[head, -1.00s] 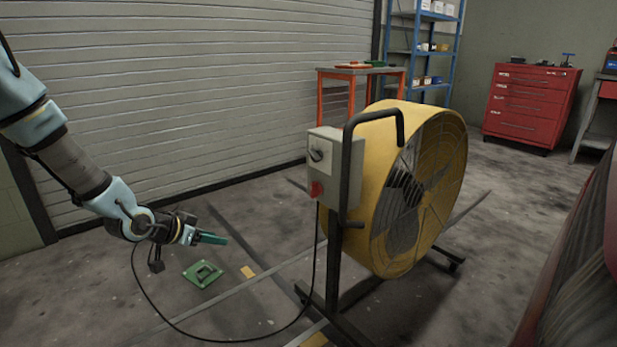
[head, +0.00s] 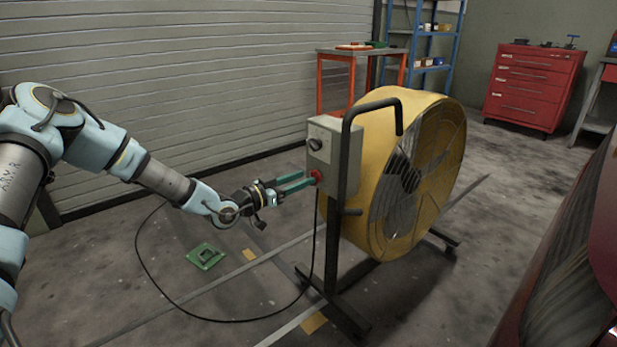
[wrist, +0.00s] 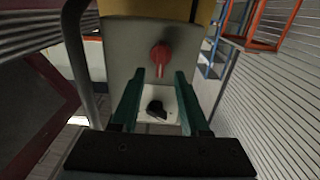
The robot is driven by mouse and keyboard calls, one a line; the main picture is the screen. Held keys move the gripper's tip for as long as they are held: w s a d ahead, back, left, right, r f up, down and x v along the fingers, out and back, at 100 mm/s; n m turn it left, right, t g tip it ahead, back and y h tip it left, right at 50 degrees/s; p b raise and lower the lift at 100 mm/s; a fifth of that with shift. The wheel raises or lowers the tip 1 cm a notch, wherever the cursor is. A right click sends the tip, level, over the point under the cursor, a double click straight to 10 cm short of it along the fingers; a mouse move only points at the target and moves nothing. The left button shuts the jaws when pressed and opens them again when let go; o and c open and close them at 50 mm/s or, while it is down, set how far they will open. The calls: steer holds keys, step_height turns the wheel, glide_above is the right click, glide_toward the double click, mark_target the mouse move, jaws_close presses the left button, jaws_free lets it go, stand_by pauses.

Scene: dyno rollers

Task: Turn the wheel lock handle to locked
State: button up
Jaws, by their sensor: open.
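A red handle (head: 317,177) sits on the lower front of the grey control box (head: 332,139) of a yellow drum fan; no label is legible. In the wrist view the red handle (wrist: 160,56) has a round hub, with a narrow lever running down in the picture. My gripper (head: 306,180) is open at the red handle. In the wrist view its green fingers (wrist: 158,76) stand on either side of the lever; I cannot tell whether they touch it. A black knob (head: 315,144) is above the red handle in the head view and also shows in the wrist view (wrist: 157,108).
The yellow fan (head: 383,150) stands on a dark wheeled frame, with a bent push bar (head: 346,150) beside the box. A black cable (head: 225,319) loops over the floor. A green plate (head: 206,256) lies on the floor. A red tool cabinet (head: 532,85) stands behind.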

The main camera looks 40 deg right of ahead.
mark_target(311, 175)
steer(key=shift+d, duration=1.55)
steer(key=shift+s, duration=0.1)
jaws_close()
